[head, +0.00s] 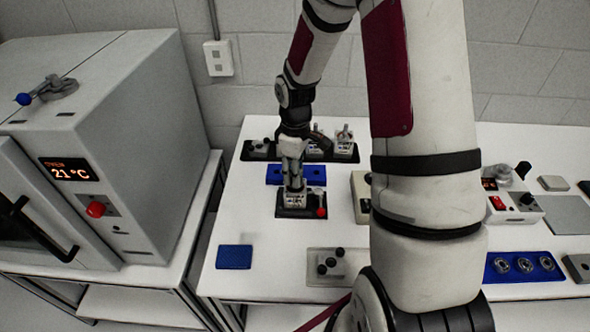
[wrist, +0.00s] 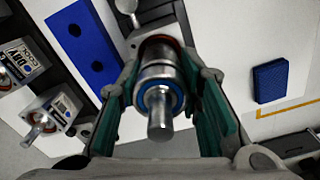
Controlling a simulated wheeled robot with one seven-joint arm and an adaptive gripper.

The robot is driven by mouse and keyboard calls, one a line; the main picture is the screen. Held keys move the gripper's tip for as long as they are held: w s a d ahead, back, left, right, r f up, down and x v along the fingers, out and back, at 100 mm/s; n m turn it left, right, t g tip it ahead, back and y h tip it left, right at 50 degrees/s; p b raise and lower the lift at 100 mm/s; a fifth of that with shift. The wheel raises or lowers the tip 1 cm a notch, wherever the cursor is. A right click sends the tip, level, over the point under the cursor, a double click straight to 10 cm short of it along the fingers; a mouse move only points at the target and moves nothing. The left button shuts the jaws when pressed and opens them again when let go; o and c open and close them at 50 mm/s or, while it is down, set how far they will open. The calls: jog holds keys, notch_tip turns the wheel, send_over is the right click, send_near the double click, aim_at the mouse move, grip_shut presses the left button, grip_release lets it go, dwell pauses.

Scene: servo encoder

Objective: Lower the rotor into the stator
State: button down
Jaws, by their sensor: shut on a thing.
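The rotor (wrist: 157,98) is a steel cylinder with a blue-ringed bearing and a bare shaft pointing toward the wrist camera. My gripper (wrist: 163,75) is shut on it, with green-padded fingers on both sides. In the head view my gripper (head: 292,186) points down over a dark fixture. A grey block there, seemingly the stator (head: 293,201), stands directly under the fingers. In the wrist view a reddish-brown ring shows around the rotor's far end. The rotor hides most of the stator, so I cannot tell how deep the rotor sits.
A red knob (head: 321,212) stands at the fixture's right. Behind is a blue block with holes (wrist: 84,37), then a dark rack of small motor units (head: 344,147). A blue pad (head: 234,257) lies front left. The table between is clear.

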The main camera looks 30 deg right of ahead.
jog(key=shift+f, duration=0.2)
jog(key=shift+w+f, duration=0.1)
jog(key=shift+f, duration=0.65)
jog(key=shift+f+b, duration=0.3)
jog(key=shift+b, duration=0.05)
jog(key=shift+f, duration=0.15)
dwell(0.4)
jog(key=shift+p, duration=0.3)
dwell(2.2)
jog(key=shift+r, duration=0.25)
dwell(0.3)
dwell(0.4)
jog(key=c, duration=0.7)
grip_release()
jog(key=shift+c, duration=0.2)
